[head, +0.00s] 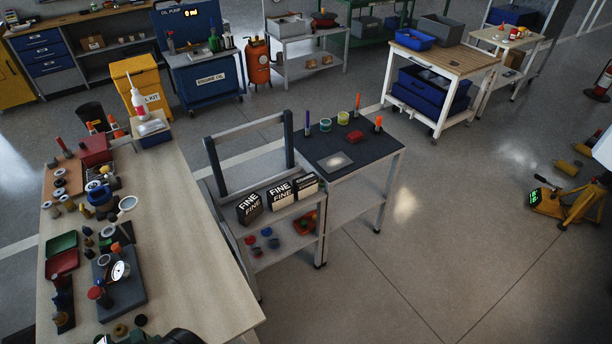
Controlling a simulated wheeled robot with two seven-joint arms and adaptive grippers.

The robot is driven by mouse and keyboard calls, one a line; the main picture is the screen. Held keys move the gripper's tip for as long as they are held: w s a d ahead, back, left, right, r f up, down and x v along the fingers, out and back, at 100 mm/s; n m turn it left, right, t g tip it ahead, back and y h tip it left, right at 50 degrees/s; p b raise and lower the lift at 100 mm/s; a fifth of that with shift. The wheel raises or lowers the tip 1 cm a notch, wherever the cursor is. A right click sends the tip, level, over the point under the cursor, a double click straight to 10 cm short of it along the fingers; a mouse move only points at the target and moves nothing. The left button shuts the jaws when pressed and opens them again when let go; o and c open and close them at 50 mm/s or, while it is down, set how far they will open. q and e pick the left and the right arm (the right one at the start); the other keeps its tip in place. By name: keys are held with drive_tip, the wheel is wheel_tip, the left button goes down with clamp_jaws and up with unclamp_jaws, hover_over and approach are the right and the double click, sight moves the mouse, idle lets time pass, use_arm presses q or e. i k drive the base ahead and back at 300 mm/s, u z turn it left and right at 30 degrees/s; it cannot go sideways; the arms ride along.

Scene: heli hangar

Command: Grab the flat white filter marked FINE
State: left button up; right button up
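Three box-like filters stand in a row on the upper shelf of a grey rack in the middle of the head view. The left one (250,208) and the middle one (280,194) are dark with large white lettering reading FINE. The right one (306,184) has a pale label with smaller lettering that I cannot read surely. A flat pale rectangle (336,162) lies on the dark top of the cart beside the rack; no marking on it is legible. Neither gripper can be made out. A dark rounded shape cut off at the bottom edge may be part of my arm.
A wooden bench (190,270) crowded with tools and parts runs along the left. The rack's lower shelf (275,250) holds small red and blue parts. The dark-topped cart (375,150) carries upright markers, tape rolls and a red item.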

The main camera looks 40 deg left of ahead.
sight(280, 196)
drive_tip(key=i, duration=2.5)
drive_tip(key=u, duration=2.8)
